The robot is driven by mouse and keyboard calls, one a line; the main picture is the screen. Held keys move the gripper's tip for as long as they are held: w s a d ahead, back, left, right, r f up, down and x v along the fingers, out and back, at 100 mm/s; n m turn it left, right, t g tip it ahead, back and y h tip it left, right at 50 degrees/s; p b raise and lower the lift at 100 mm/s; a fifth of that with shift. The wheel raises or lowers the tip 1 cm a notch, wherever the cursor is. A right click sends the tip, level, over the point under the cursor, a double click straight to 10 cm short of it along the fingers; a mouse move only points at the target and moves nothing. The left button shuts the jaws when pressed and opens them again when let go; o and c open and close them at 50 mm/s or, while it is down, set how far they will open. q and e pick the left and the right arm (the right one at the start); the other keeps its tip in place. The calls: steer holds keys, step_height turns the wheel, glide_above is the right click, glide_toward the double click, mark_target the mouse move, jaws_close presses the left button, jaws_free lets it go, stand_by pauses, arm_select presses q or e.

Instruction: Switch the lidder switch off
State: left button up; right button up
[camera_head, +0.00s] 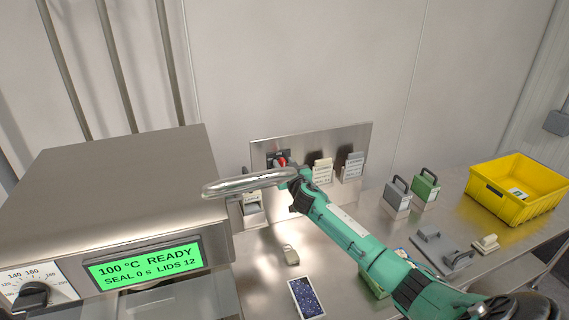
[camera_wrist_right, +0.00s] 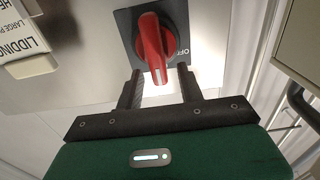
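The lidder switch is a red rotary handle (camera_wrist_right: 152,48) on a dark grey plate in the right wrist view, with OFF lettering at its right. In the head view the red switch (camera_head: 281,160) shows on a steel panel, partly hidden by my right arm. My right gripper (camera_wrist_right: 159,84) is open, its two fingers on either side of the handle's lower end. I cannot tell whether they touch it. The lidder (camera_head: 130,190) is the steel box at left. Its green display (camera_head: 145,265) reads 100 °C READY, SEAL 0 s, LIDS 12. My left gripper is not in view.
A silver bar handle (camera_head: 235,185) juts from the lidder near my right gripper. Labelled holders (camera_head: 352,167) hang right of the switch. A yellow crate (camera_head: 515,205), grey and green cases (camera_head: 425,186) and small grey parts lie on the steel bench at right.

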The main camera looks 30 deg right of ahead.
steer(key=shift+w, duration=0.15)
jaws_close()
steer(key=shift+n, duration=0.3)
steer(key=shift+w+a+f+n+b, duration=0.1)
steer(key=shift+a+f+n+b, duration=0.35)
steer(key=shift+n, duration=2.45)
steer(key=shift+w+a+f+n+b, duration=0.1)
steer(key=shift+a+f+n+b, duration=0.4)
steer(key=shift+n, duration=2.4)
steer(key=shift+w+a+f+n+b, duration=0.1)
steer(key=shift+a+f+n+b, duration=0.35)
steer(key=shift+n, duration=2.45)
steer(key=shift+f, duration=0.15)
